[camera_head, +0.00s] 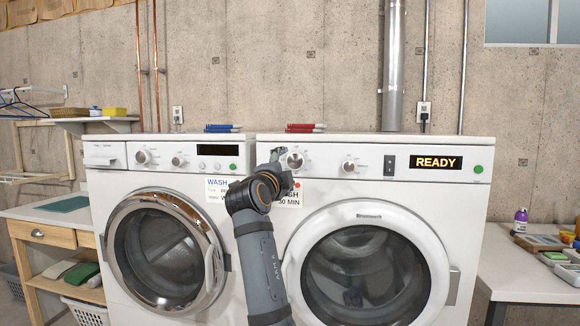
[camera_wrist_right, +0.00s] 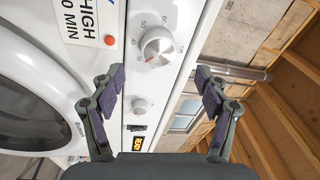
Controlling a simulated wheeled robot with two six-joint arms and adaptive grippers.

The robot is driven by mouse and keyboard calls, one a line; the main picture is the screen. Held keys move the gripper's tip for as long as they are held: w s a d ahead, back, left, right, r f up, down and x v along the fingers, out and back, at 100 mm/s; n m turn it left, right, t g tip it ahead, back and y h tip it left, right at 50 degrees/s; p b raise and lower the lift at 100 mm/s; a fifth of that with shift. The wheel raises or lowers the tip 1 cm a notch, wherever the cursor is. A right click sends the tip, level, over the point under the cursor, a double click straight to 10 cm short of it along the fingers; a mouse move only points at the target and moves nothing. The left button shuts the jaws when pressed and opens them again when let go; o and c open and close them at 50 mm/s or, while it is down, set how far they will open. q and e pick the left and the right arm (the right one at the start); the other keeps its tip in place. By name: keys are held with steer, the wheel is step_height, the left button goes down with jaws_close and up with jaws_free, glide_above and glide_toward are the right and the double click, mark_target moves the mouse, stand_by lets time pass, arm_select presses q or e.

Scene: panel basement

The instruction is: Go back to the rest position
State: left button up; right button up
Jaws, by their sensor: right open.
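My right arm rises from the bottom of the head view in front of the right white machine (camera_head: 470,215). Its right gripper (camera_head: 279,154) is at the left end of that machine's control panel, close to the large dial (camera_head: 295,160). In the wrist view the gripper (camera_wrist_right: 156,82) is open, its two fingers wide apart with nothing between them but the view of the panel. The dial (camera_wrist_right: 158,47) shows beyond the fingers, and I cannot tell whether anything touches. My left gripper is not in view.
The left machine (camera_head: 100,200) stands beside it; both round doors look shut. The right machine's display (camera_head: 436,162) reads READY. Red (camera_head: 305,127) and blue (camera_head: 222,128) items lie on top. A wooden table (camera_head: 45,232) stands left, a white table (camera_head: 520,275) with small items right.

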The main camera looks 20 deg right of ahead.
steer(key=shift+s+a+f, duration=0.1)
steer(key=shift+s+a, duration=0.05)
steer(key=shift+s, duration=0.15)
